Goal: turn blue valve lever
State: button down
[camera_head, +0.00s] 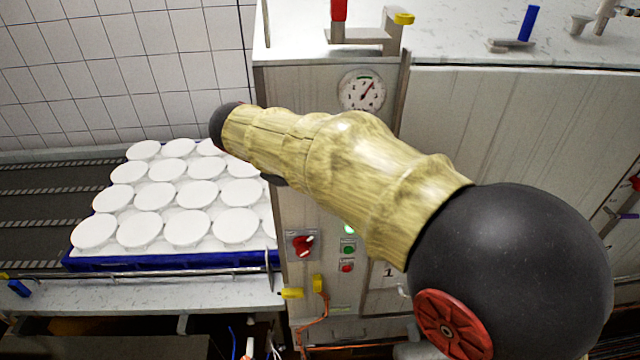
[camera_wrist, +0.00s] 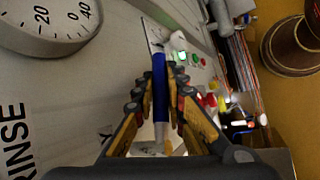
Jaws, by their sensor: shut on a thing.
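The blue valve lever (camera_wrist: 158,64) shows in the wrist view as a slim blue bar with a pale lower end. My gripper (camera_wrist: 159,82) is shut on it, with one dark-tipped, yellow-sided finger on each side. In the head view my own arm hides the gripper and the held lever. Other blue levers show in the head view, one on the white top at the upper right (camera_head: 528,22) and one at the lower left edge (camera_head: 18,288).
A control cabinet (camera_head: 290,95) carries a round gauge (camera_head: 362,91), a red switch (camera_head: 302,244) and lit buttons. At the left, a blue tray (camera_head: 170,262) with several white round moulds stands by a dark conveyor (camera_head: 50,205). Yellow-handled valves and cables hang below.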

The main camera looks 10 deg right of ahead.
jog(key=c, duration=2.1)
grip_release()
jog(key=v, duration=1.2)
jog(key=shift+a+f, duration=0.1)
